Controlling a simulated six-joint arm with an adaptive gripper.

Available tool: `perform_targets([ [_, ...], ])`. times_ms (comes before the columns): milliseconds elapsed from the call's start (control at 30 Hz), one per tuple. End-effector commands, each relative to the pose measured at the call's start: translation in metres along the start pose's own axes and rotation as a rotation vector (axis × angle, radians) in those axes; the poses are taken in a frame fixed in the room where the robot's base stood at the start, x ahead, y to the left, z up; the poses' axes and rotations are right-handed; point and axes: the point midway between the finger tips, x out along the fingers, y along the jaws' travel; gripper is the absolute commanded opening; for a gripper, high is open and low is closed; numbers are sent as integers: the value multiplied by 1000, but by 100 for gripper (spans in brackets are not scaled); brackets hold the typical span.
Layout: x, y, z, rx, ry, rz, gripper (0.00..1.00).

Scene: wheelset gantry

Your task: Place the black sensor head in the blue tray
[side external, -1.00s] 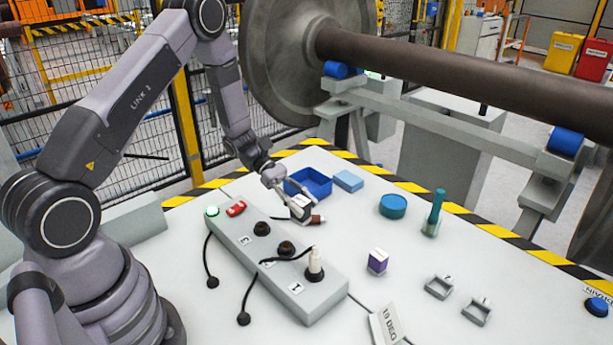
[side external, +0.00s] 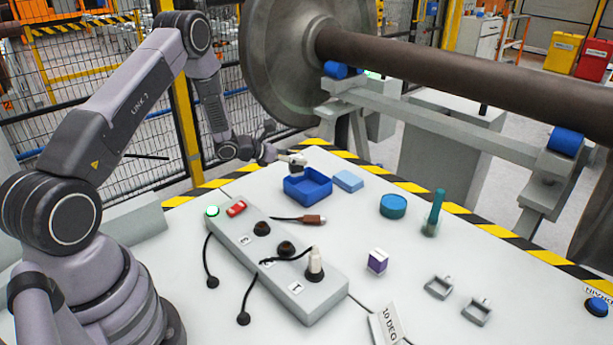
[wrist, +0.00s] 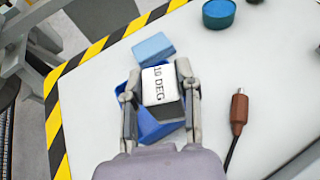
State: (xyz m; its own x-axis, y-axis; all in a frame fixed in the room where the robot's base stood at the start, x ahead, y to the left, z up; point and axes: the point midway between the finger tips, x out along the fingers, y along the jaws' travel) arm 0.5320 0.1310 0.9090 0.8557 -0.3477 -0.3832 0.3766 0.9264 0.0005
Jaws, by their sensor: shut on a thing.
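My gripper (side external: 297,161) is shut on the black sensor head (wrist: 171,111), which has a white top face reading "10 DEG" in the wrist view. In that view my gripper (wrist: 160,92) has one finger on each side of it. The blue tray (wrist: 148,132) lies beneath, partly hidden by the head and fingers. In the side view the open-topped blue tray (side external: 308,193) stands on the table, and the head is held above its far edge, small and partly hidden by the gripper.
A light blue block (side external: 348,181) lies right of the tray. A brown-tipped cable connector (side external: 312,220) lies in front, beside the grey socket strip (side external: 285,275). A teal round container (side external: 393,206) stands farther right. The wheelset axle (side external: 440,75) crosses behind the table.

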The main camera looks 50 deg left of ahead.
Motion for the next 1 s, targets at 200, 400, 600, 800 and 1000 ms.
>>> perform_targets([
  [200, 45, 22, -25, 0, 0, -1, 0],
  [400, 62, 31, -36, 0, -1, -2, 0],
  [600, 76, 34, -59, -2, 1, -3, 0],
  [800, 80, 34, -68, 1, -1, -2, 0],
  [1000, 80, 34, -69, 0, -1, -2, 0],
])
